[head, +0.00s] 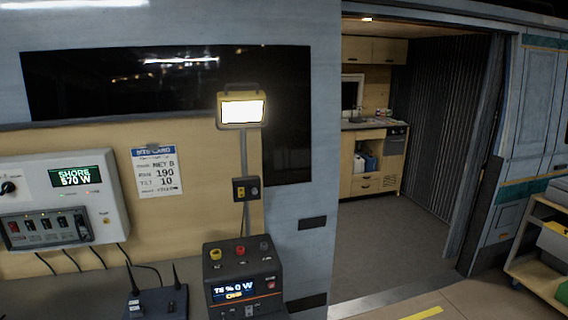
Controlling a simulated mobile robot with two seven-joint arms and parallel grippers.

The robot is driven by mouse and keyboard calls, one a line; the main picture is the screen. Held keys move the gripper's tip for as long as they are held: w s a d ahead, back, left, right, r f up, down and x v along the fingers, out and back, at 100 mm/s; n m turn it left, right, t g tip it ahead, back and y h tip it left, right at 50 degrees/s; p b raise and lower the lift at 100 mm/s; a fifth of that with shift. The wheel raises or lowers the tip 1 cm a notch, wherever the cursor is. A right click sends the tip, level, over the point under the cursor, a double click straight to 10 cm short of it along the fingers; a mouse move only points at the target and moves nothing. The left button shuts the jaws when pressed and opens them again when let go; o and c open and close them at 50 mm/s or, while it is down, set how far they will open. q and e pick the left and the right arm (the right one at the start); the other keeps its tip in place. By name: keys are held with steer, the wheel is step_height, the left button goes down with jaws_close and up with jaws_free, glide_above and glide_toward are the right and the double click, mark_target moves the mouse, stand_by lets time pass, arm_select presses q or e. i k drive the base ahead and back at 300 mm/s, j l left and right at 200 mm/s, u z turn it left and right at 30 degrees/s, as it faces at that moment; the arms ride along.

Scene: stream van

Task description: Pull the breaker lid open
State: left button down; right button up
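A pale power panel (110,190) is fixed to the wood-lined side of the van at the left. Its green display reads SHORE 570 W. On its lower part is a dark grey breaker box (40,244) with a row of several switches, one of them red. A see-through lid seems to lie shut over the switches, but I cannot tell for sure. The panel's left edge is cut off by the frame. Neither of my grippers is in view.
A dark power unit (243,268) with knobs and a radio (158,303) with antennas stand right of the panel, below it. A lit lamp (242,110) stands on a pole. The van doorway is open, with clear floor (385,245). A cart (540,270) is at right.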

mark_target(2, 232)
steer(key=u, duration=1.6)
